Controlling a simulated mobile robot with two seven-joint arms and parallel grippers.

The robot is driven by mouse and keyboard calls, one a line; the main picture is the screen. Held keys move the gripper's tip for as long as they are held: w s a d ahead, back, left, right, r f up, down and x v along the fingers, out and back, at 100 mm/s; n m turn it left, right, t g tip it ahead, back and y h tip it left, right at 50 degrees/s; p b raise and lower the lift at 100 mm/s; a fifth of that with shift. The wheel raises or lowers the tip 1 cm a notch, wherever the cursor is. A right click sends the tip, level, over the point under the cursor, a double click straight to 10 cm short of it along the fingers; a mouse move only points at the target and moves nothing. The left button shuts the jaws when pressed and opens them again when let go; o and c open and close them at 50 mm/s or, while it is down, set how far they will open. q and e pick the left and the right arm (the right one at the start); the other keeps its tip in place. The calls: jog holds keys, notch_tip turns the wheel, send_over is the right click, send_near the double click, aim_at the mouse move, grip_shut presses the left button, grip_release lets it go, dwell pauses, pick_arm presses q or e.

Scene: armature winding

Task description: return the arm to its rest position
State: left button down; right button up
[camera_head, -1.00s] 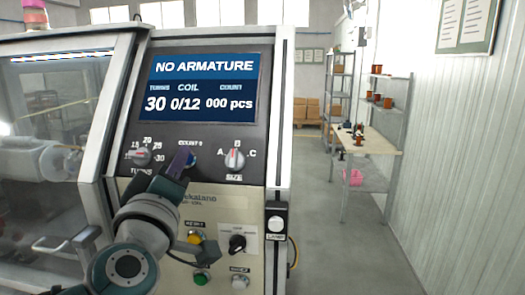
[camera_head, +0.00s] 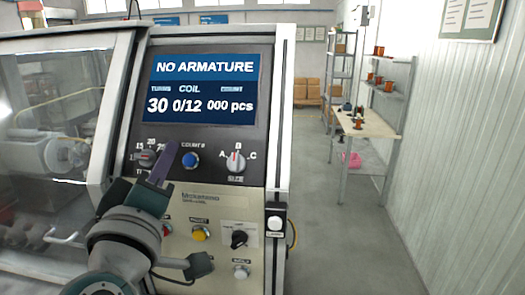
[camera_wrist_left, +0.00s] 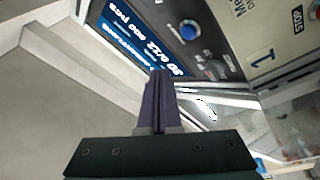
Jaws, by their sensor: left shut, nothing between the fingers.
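My left gripper (camera_head: 170,147) is in front of the control panel of the winding machine (camera_head: 210,190), its purple fingers pressed together and empty. In the head view its tips are just left of the blue round button (camera_head: 190,160) and cover part of the left turns knob's surroundings. In the left wrist view the shut fingers (camera_wrist_left: 160,74) point at the panel with its screen, and the blue button (camera_wrist_left: 189,30) lies beyond and to the right of the tips. I cannot tell the gap to the panel. My right gripper is not in view.
The screen (camera_head: 206,85) reads NO ARMATURE. A size knob (camera_head: 236,160), a yellow button (camera_head: 200,233) and a black switch (camera_head: 239,239) are close by. The machine's clear cover (camera_head: 50,130) is at left. The floor (camera_head: 345,250) at right is free, with a workbench (camera_head: 365,125) beyond.

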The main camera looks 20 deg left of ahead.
pick_arm(q)
jog(key=s+d+m+g+h+p, duration=0.4)
jog(key=d+m+h+p, duration=0.1)
jog(key=d+m+h, duration=0.7)
jog(key=s+a+m+g+y+p, duration=0.1)
jog(key=s+g, duration=0.4)
jog(key=s, duration=0.5)
jog(key=s+a+f+m+g+y+p, duration=0.1)
jog(key=s+a+m+g+y+p, duration=0.1)
jog(key=s+g, duration=0.4)
jog(key=s+m+y+p, duration=0.1)
jog(key=s+m+p, duration=0.1)
jog(key=s, duration=0.2)
jog(key=shift+a+f, duration=0.15)
jog(key=shift+a, duration=0.1)
jog(key=shift+s, duration=0.1)
